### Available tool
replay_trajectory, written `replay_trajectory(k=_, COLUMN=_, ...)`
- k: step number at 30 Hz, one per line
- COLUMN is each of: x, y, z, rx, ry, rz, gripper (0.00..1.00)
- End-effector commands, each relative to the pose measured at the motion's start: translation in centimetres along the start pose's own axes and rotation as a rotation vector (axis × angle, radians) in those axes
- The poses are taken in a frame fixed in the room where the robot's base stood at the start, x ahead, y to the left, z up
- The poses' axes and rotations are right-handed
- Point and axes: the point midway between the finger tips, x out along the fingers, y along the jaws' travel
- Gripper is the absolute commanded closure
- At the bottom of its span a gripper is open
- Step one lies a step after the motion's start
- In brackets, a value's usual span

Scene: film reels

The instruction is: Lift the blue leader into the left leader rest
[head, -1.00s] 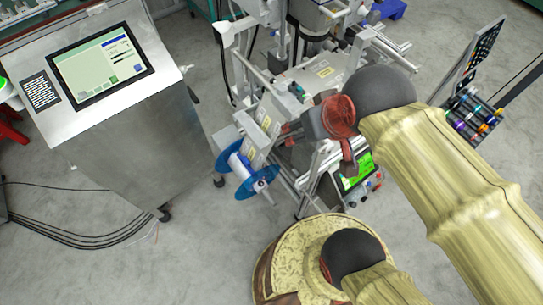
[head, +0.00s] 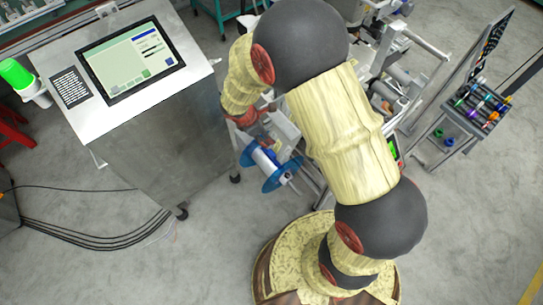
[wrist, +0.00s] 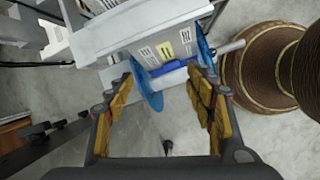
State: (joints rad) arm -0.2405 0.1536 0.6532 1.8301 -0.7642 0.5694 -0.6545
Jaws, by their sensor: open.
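A blue-flanged reel (head: 268,166) with a pale core sticks out from the front of the machine in the head view. In the wrist view, its blue discs (wrist: 148,88) flank a blue strip or roll (wrist: 178,66), which may be the blue leader; I cannot be sure. My gripper (wrist: 163,80) is open, its two yellow-padded fingers spread on either side of this area, with nothing held between them. In the head view my arm hides most of the gripper. I cannot pick out the left leader rest.
A metal console with a screen (head: 131,60) stands at the left. A rack of coloured rolls (head: 480,104) stands at the right. White labelled plates (wrist: 152,42) lie just beyond the fingers in the wrist view. Open grey floor lies around the machine's front.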

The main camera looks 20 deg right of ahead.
Motion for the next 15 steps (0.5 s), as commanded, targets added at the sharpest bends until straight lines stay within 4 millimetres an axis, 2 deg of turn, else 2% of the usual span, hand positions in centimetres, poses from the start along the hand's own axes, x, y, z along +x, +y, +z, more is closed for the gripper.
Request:
replay_trajectory(k=1, x=2.3, y=-0.6, z=-1.3, rx=-0.08, ry=-0.006, rz=-0.014, gripper=0.45)
replay_trajectory(k=3, x=4.6, y=-1.2, z=-2.7, rx=-0.175, ry=-0.011, rz=-0.024, gripper=0.45)
replay_trajectory(k=6, x=6.9, y=-1.9, z=-4.0, rx=-0.27, ry=-0.012, rz=-0.033, gripper=0.45)
replay_trajectory(k=15, x=10.5, y=-2.6, z=-4.8, rx=-0.336, ry=-0.012, rz=-0.039, gripper=0.45)
